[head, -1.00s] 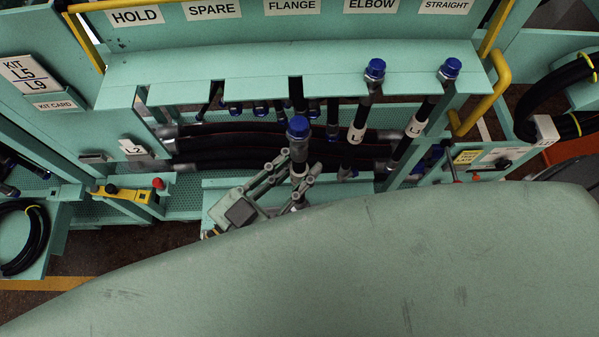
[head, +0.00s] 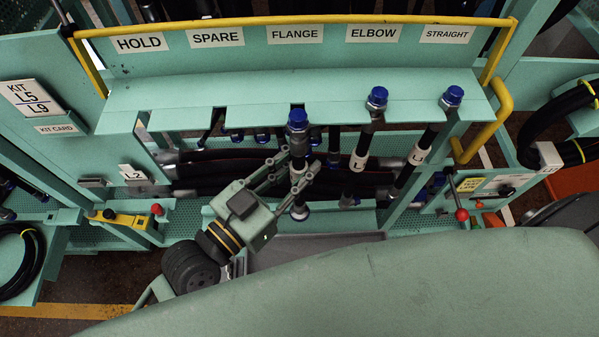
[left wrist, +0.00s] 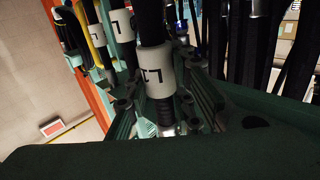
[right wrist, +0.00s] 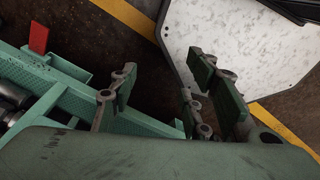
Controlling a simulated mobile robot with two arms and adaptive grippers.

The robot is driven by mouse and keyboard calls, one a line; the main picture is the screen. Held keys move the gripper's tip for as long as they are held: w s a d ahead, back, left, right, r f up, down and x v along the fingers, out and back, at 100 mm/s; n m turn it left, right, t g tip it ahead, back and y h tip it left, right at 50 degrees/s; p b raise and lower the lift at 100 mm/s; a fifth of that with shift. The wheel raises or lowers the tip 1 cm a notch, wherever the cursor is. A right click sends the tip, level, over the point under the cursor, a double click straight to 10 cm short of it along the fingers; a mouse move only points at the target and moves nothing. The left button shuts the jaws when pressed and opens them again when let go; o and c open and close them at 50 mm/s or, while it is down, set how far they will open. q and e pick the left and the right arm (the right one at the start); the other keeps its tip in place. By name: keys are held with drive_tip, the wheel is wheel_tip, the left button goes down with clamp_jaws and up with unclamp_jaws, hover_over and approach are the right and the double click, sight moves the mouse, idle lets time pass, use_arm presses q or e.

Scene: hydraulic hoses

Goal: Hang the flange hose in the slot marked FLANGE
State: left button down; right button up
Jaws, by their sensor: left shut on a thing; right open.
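The flange hose, a dark hose with a blue cap (head: 297,121), stands roughly upright below the FLANGE label (head: 295,34). My left gripper (head: 299,170) is shut on it below the cap. The cap overlaps the front edge of the rail (head: 230,92) at the FLANGE notch; I cannot tell whether the hose neck is inside the notch. In the left wrist view the held hose shows a white label band (left wrist: 157,72) between the fingers. My right gripper (right wrist: 160,85) shows only in the right wrist view, open and empty.
Two blue-capped hoses hang in the ELBOW (head: 376,98) and STRAIGHT (head: 451,97) slots, right of the held hose. The SPARE and HOLD places at left show no capped hose at the front. A yellow handle (head: 495,120) stands at the rack's right end.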

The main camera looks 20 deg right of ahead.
use_arm(q)
drive_tip(key=w, duration=0.2)
drive_tip(key=w+d+b, duration=0.1)
drive_tip(key=w, duration=0.1)
drive_tip(key=shift+w+d+f, duration=0.1)
drive_tip(key=shift+w, duration=0.05)
use_arm(e)
drive_tip(key=shift+d+f, duration=0.45)
drive_tip(key=shift+f, duration=0.25)
drive_tip(key=shift+a, duration=0.25)
use_arm(q)
drive_tip(key=c, duration=1.4)
unclamp_jaws()
drive_tip(key=shift+c, duration=0.2)
drive_tip(key=v, duration=1.2)
use_arm(e)
drive_tip(key=shift+d, duration=0.15)
